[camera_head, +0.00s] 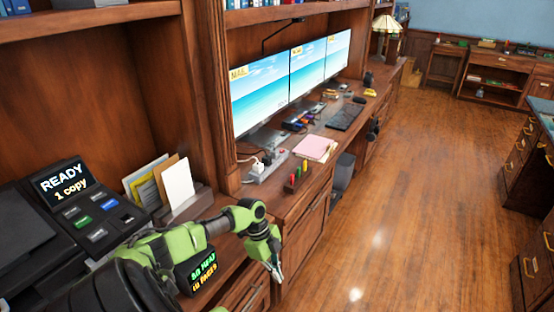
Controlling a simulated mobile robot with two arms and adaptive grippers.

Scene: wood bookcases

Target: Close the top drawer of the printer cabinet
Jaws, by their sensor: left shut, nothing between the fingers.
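The printer (92,215) stands on the wooden printer cabinet at the lower left, its screen reading "READY 1 copy". A drawer front (252,292) of the cabinet shows at the bottom, below the counter edge. The frame cuts it off, and my left arm hides part of the cabinet. I cannot tell how far this drawer stands out. My left gripper (277,274) points down just right of the drawer front, shut and empty. I cannot tell whether it touches the drawer. My right gripper is not in view.
A small sign (202,272) stands on the counter beside my left arm. A paper holder (188,205) is behind it. The desk (300,203) with several monitors continues to the right. The wooden floor (400,200) is clear; dark cabinets (528,165) stand at the right.

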